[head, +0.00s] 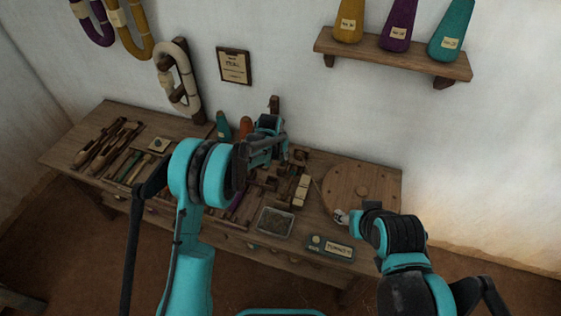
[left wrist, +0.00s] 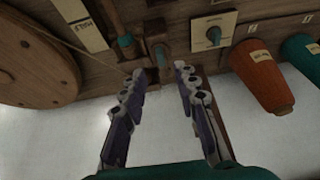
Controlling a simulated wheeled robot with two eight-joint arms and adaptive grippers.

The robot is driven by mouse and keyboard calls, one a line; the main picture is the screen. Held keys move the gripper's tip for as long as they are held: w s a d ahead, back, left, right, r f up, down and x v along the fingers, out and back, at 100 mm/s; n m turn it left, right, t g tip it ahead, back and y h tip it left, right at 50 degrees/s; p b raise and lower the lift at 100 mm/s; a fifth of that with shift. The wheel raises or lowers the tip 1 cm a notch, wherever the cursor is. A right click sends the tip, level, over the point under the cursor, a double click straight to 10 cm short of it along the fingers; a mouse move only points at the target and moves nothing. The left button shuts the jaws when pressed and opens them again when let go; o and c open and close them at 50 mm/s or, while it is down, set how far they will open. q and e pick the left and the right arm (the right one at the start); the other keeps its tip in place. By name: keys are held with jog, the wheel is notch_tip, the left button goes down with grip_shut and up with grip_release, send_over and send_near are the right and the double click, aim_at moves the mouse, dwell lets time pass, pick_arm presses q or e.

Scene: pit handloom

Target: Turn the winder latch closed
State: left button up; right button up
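My left gripper (head: 268,130) reaches over the back of the workbench, near the wall. In the left wrist view the left gripper (left wrist: 159,74) is open, its two fingers apart with nothing held between them. Just beyond the fingertips stands a small wooden fitting with a blue-grey lever (left wrist: 160,53), which looks like the winder latch; I cannot tell its exact turn. The fingers appear apart from it. In the head view my arm hides it. My right gripper (head: 343,217) is low at the bench's right part, by the round wooden disc; its fingers are too small to read.
The wooden disc (head: 362,192) lies on the bench's right. A metal tray (head: 275,222) sits at the front. A shelf (head: 392,57) hangs above.

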aim_at(282, 160)
pick_arm(q)
jog(key=b+x, duration=0.2)
jog(key=x, duration=0.5)
jog(key=shift+w, duration=0.1)
grip_shut()
